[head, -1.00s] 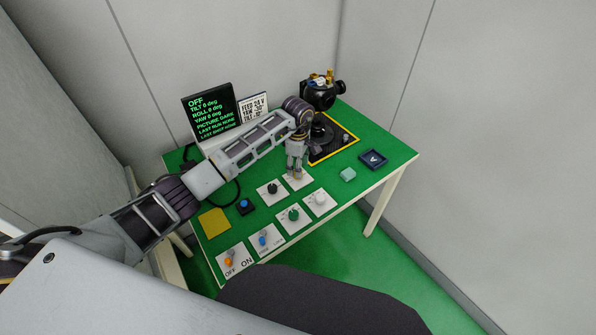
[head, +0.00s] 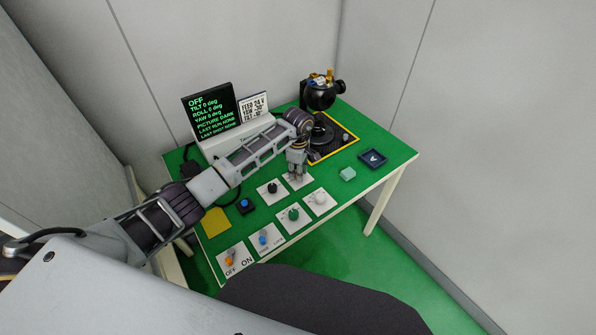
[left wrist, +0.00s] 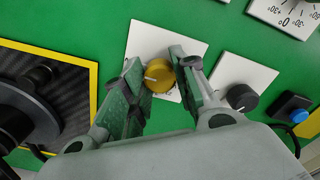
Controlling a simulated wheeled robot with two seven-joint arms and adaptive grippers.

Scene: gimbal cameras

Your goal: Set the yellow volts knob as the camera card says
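The yellow volts knob (left wrist: 158,75) sits on a white plate (left wrist: 140,42) in the left wrist view, with a pale pointer line on its top. My left gripper (left wrist: 160,77) is open, with one finger on each side of the knob; I cannot tell whether either touches it. In the head view my left gripper (head: 297,177) points down over that plate and hides the knob. The camera card (head: 254,106) stands at the back and reads "FEED 24 V" above yaw and tilt lines. My right gripper is not in view.
The screen (head: 210,112) reads OFF, with zero angles and a dark picture. A black knob (left wrist: 242,97) and a blue button (left wrist: 299,115) are beside the yellow knob. Green (head: 294,214) and white (head: 320,198) knobs and two switches are nearer the front. The gimbal camera (head: 320,93) stands behind.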

